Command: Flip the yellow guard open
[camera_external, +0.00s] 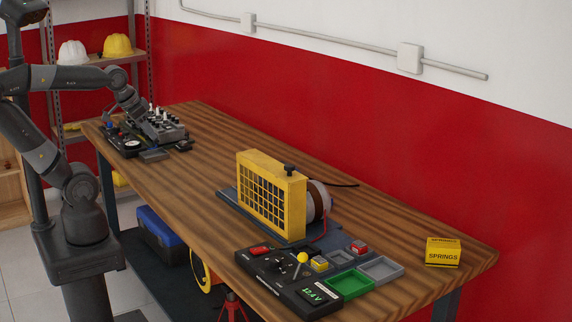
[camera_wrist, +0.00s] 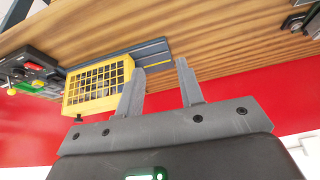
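In the external view my arm reaches to the far left end of the bench, and my fingers there are hard to make out.
A black control panel (camera_external: 290,283) with a yellow-tipped lever and green and grey trays stands at the near end. A yellow springs box (camera_external: 442,252) sits at the right. Other equipment (camera_external: 160,124) is at the far end. The bench between is clear.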

